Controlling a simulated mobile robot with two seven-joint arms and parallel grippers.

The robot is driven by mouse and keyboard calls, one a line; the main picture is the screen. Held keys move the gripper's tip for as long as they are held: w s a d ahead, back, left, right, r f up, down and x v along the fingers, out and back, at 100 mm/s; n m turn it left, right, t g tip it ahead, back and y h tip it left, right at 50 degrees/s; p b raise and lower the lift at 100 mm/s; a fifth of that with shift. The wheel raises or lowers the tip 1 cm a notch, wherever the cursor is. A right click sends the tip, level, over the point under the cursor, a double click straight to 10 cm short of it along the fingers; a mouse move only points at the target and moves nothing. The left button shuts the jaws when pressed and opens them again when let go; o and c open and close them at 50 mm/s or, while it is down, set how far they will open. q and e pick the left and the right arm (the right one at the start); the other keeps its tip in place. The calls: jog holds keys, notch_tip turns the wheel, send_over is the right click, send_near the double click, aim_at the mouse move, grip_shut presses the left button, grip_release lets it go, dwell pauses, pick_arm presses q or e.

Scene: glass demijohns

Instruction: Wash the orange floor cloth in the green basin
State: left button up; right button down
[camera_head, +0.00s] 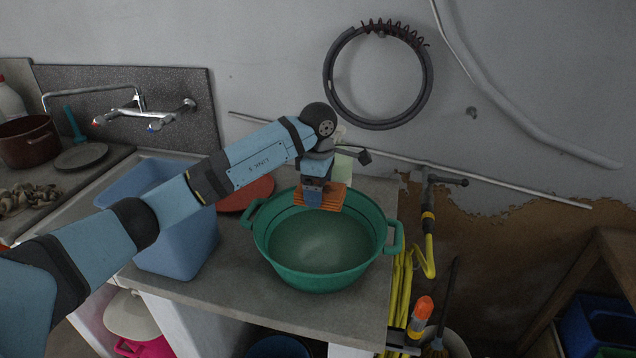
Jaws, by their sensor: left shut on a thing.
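The green basin (321,279) stands on the grey counter, with a handle on each side. Its inside looks pale and greenish, and I cannot tell how much water is in it. My left gripper (314,198) comes in from the left and points down over the back part of the basin. It is shut on the orange floor cloth (332,197), which shows as a small ribbed orange piece at the basin's back rim. Part of the cloth is hidden behind the gripper. My right gripper is not in view.
A blue tub (177,238) stands left of the basin. A red round thing (247,193) lies behind, partly under my arm. A pale green bottle (343,160) stands behind the gripper. A tap (140,105), dark red pot (28,142) and plate (81,157) are at left. Yellow hose (400,295) hangs right.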

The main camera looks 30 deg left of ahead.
pick_arm(q)
jog(key=b, duration=0.3)
send_over(318, 254)
jog(key=shift+f, duration=3)
notch_tip(318, 254, down, 9)
jog(key=b, duration=0.6)
jog(key=shift+f, duration=0.1)
jog(key=shift+f+b, duration=0.9)
jog(key=shift+f, duration=0.85)
